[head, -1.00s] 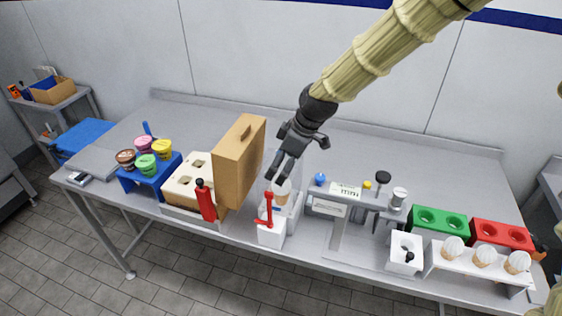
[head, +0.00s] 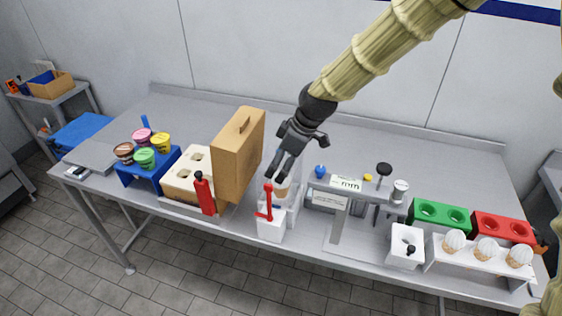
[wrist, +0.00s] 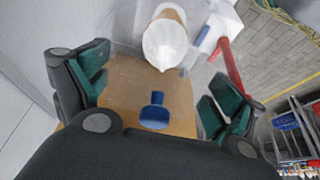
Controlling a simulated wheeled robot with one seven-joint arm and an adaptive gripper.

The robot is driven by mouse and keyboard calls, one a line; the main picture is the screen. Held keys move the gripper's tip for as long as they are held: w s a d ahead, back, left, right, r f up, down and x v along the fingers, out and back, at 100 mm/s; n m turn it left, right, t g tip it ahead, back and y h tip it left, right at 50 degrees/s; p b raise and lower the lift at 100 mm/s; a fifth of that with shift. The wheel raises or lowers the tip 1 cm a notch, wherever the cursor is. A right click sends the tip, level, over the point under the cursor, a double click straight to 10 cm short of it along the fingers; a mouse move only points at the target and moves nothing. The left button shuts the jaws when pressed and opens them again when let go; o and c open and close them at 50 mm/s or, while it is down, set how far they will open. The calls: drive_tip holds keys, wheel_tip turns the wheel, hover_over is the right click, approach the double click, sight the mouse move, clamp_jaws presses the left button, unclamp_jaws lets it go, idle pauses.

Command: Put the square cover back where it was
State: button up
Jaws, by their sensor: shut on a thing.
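My gripper (head: 278,166) points down over the middle of the table, just right of the tall tan box. Its fingers stand apart, on either side of the see-through square cover (wrist: 118,68), and it is shut on that cover. The clear walls are faint, so its edges and whether its base touches the stand are hard to tell. A white-and-tan cone (wrist: 165,45) shows through or beside it, just past the fingertips. In the wrist view a small blue knob (wrist: 155,112) shows between the fingers against a tan surface; its attachment is unclear.
The tan box (head: 238,155) stands close left of my gripper. A white device with a red lever (head: 267,212) is in front. A grey rack (head: 360,193) stands right, beyond it green (head: 441,216) and red (head: 503,227) holders. The table behind is clear.

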drive_tip(key=shift+f, duration=0.35)
drive_tip(key=o, duration=0.8)
